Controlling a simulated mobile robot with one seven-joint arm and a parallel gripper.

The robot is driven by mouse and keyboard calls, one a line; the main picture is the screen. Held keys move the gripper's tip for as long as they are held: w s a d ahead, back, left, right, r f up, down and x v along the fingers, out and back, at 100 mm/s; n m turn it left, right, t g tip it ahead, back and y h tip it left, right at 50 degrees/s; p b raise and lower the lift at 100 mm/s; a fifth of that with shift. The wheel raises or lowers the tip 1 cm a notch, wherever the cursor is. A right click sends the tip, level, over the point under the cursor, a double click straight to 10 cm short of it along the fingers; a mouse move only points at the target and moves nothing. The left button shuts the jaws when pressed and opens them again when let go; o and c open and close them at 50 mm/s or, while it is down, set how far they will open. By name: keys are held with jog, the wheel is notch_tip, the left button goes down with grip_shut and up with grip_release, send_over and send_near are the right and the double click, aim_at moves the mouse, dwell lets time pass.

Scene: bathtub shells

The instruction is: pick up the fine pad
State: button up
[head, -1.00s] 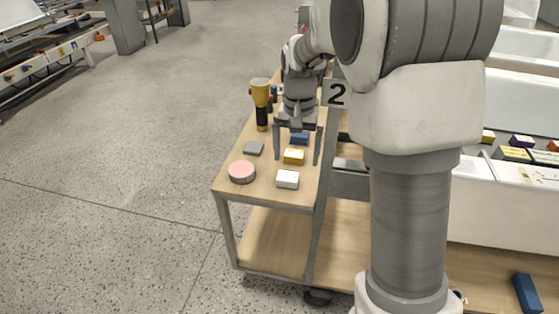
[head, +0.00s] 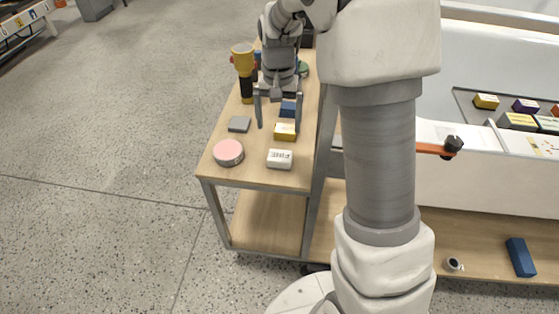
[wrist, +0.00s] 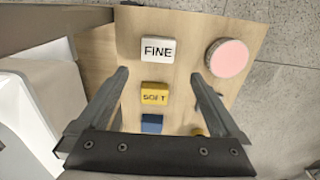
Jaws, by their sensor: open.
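The fine pad is a white block (head: 279,158) lying flat near the front edge of the wooden cart top. In the wrist view the white block (wrist: 158,49), lettered FINE, lies ahead of the fingertips. My gripper (head: 278,125) is open and empty above the cart. In the wrist view my gripper (wrist: 159,76) has its fingers spread wide, with the yellow block (wrist: 155,93) lettered SOFT between and below them. The fine pad is apart from both fingers.
A pink round disc (head: 228,152), a grey block (head: 239,124) and a blue block (head: 288,109) lie on the cart top. A yellow and black tool (head: 243,72) stands behind at the left. A white tub (head: 470,75) stands to the right.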

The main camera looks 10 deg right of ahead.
aim_at(280, 155)
notch_tip(280, 155, down, 8)
jog(key=shift+r+b, duration=0.25)
jog(key=shift+b, duration=0.8)
notch_tip(280, 155, down, 5)
jog(key=shift+s+d+b, duration=0.15)
jog(key=shift+b, duration=1.1)
jog(key=shift+c, duration=0.2)
